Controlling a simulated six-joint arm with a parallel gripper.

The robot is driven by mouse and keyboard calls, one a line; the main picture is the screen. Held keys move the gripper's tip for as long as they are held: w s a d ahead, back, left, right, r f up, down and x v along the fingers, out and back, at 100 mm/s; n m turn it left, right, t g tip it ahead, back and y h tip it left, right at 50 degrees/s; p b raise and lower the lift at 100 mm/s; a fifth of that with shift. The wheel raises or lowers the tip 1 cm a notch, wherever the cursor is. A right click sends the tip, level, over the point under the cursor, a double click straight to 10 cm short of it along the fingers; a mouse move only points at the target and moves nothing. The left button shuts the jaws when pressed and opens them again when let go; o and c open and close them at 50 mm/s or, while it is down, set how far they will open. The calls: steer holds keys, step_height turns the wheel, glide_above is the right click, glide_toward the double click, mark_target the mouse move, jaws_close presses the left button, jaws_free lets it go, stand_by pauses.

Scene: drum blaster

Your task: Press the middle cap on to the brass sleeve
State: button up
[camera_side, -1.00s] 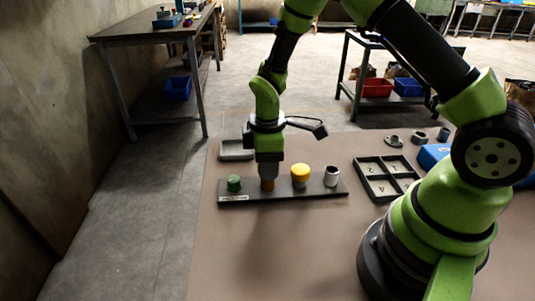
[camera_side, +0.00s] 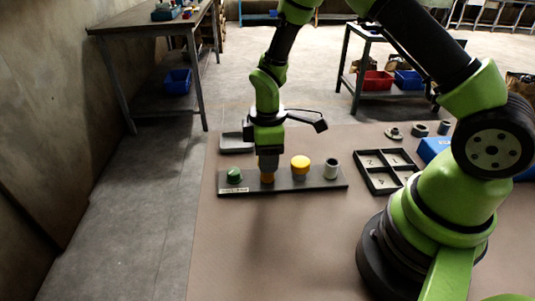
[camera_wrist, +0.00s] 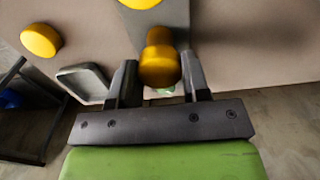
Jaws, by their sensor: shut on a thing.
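A dark rack (camera_side: 283,184) carries a row of parts. My gripper (camera_side: 267,160) points straight down over the second place from the left. In the wrist view its two fingers (camera_wrist: 159,80) are shut on a yellow cap (camera_wrist: 160,68). Brass-yellow shows just below the fingers in the side view (camera_side: 267,178), at the rack. The fingers hide most of the sleeve there, so I cannot tell whether the cap is fully seated on it.
The rack also holds a green part (camera_side: 234,175), a yellow-topped part (camera_side: 300,164) and a grey sleeve (camera_side: 331,168). Another yellow cap (camera_wrist: 40,40) lies near a grey tray (camera_wrist: 85,82). A divided tray (camera_side: 388,171) stands at the right. The mat in front is clear.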

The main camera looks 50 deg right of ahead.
steer(key=shift+f, duration=0.7)
stand_by(1.2)
steer(key=o, duration=1)
steer(key=c, duration=0.3)
steer(key=shift+c, duration=0.2)
steer(key=shift+r, duration=2.5)
jaws_close()
